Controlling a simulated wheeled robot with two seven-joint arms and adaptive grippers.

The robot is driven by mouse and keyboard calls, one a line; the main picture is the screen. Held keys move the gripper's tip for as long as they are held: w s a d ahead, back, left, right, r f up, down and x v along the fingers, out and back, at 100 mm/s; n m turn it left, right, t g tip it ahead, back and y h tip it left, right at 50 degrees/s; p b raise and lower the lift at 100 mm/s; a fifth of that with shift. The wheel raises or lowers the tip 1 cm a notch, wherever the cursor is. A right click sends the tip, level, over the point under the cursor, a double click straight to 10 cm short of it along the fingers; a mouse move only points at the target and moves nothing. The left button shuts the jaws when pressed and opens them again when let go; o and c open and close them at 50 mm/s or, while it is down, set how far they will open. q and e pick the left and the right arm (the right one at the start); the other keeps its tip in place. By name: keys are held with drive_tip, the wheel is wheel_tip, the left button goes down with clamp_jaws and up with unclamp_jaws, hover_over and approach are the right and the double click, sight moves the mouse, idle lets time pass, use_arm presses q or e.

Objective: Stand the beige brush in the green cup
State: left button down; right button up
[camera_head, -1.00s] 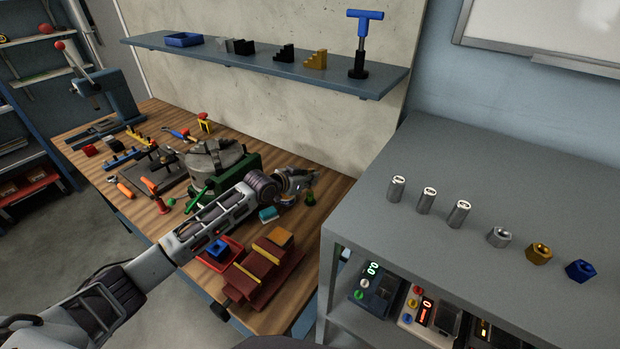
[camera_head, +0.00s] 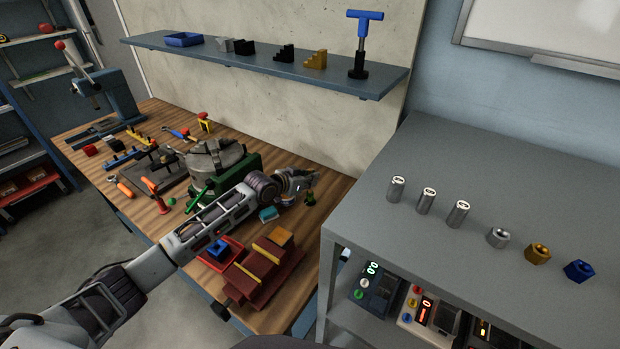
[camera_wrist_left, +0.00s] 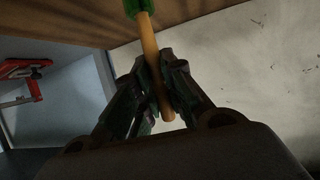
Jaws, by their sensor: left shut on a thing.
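In the left wrist view, the beige brush (camera_wrist_left: 149,40) shows as a slim stick between the fingers of my left gripper (camera_wrist_left: 157,82), which is shut on it. The brush's far end meets the green cup (camera_wrist_left: 138,6), cut off by the top edge; how deep it sits inside cannot be told. In the head view, my left gripper (camera_head: 312,180) is over the right end of the wooden bench, just above the small dark green cup (camera_head: 311,198). The brush cannot be made out there. My right gripper is not in view.
A light blue block (camera_head: 268,214) lies beside my left forearm. A red tray (camera_head: 222,262) with a blue part and a dark red vise (camera_head: 258,275) are nearer on the bench. A green-based chuck (camera_head: 215,160) stands behind. The grey cart (camera_head: 440,260) is right of the bench.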

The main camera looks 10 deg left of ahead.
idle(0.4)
use_arm(q)
drive_tip(key=c, duration=1)
unclamp_jaws()
drive_tip(key=shift+r, duration=0.1)
drive_tip(key=shift+r+p, duration=2.85)
drive_tip(key=shift+r, duration=0.1)
